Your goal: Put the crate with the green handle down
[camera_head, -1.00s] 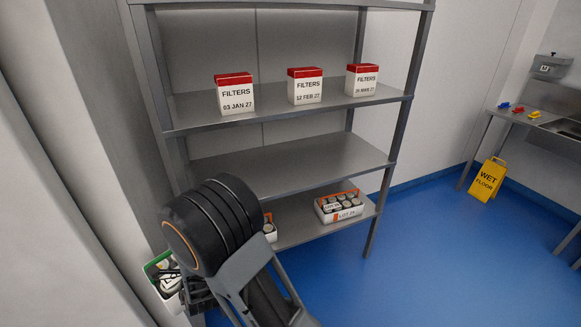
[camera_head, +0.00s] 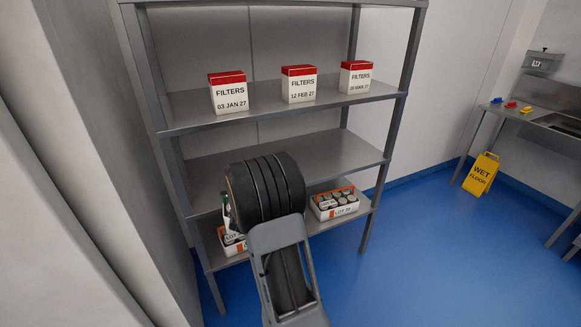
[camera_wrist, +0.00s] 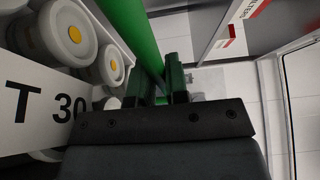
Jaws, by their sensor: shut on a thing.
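My gripper (camera_wrist: 164,84) is shut on the green handle (camera_wrist: 130,32) of a white crate. In the wrist view the crate's wall (camera_wrist: 28,112) reads "T 30", and white-lidded jars with yellow dots stand inside it. In the head view my arm hides my gripper and most of this crate; only a sliver of it (camera_head: 227,208) shows at the arm's left, in front of the shelf's left side. I cannot tell whether its base touches a shelf.
A grey shelf rack has a bare-looking middle board (camera_head: 325,153). Its bottom board bears a crate with an orange handle (camera_head: 336,203) at the right and another crate (camera_head: 232,246), partly hidden, at the left. Filter boxes (camera_head: 299,84) stand above. A wet-floor sign (camera_head: 481,174) stands right.

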